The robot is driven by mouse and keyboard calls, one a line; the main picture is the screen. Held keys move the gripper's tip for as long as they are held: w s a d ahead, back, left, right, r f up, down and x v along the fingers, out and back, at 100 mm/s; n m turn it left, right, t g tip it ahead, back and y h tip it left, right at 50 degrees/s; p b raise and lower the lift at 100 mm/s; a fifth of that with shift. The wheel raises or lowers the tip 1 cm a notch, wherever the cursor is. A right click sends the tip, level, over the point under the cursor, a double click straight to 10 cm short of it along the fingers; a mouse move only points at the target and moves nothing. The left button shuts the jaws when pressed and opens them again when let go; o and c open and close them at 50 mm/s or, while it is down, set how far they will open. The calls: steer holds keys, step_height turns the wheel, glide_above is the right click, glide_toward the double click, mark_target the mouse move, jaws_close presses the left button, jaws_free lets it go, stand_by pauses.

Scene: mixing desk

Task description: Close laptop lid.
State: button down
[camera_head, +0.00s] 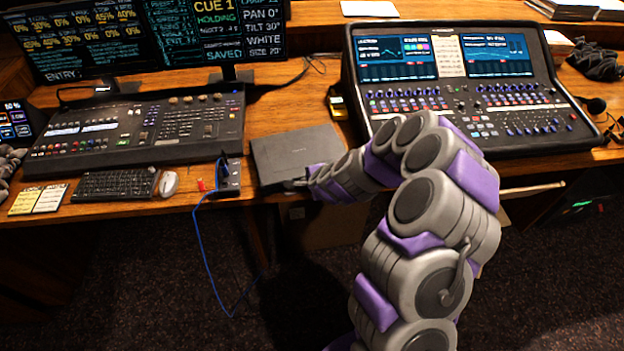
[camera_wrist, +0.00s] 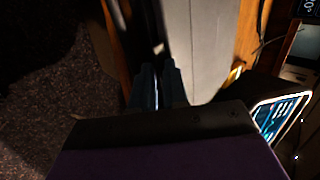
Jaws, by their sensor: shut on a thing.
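The laptop (camera_head: 295,155) is a dark grey slab on the wooden desk, between the two consoles. Its lid lies flat or nearly flat, with its outer face and a faint logo upward; no screen or keyboard shows. I cannot tell if a thin gap is left at the front. My gripper (camera_head: 298,184) is at the laptop's front edge, low over the desk edge. In the wrist view the dark fingers of my gripper (camera_wrist: 158,84) are shut at the edge of the laptop (camera_wrist: 208,50), whose grey top runs upward. The exact contact is partly hidden.
A lighting console (camera_head: 140,130) stands left, with a keyboard (camera_head: 115,184) and a white mouse (camera_head: 168,184) before it. A large mixing console (camera_head: 465,90) stands right, close to my arm. A blue cable (camera_head: 205,255) hangs over the front desk edge.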

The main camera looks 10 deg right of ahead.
steer(key=c, duration=1.3)
jaws_free()
steer(key=shift+o, duration=0.2)
steer(key=b+v, duration=0.4)
steer(key=v, duration=1.3)
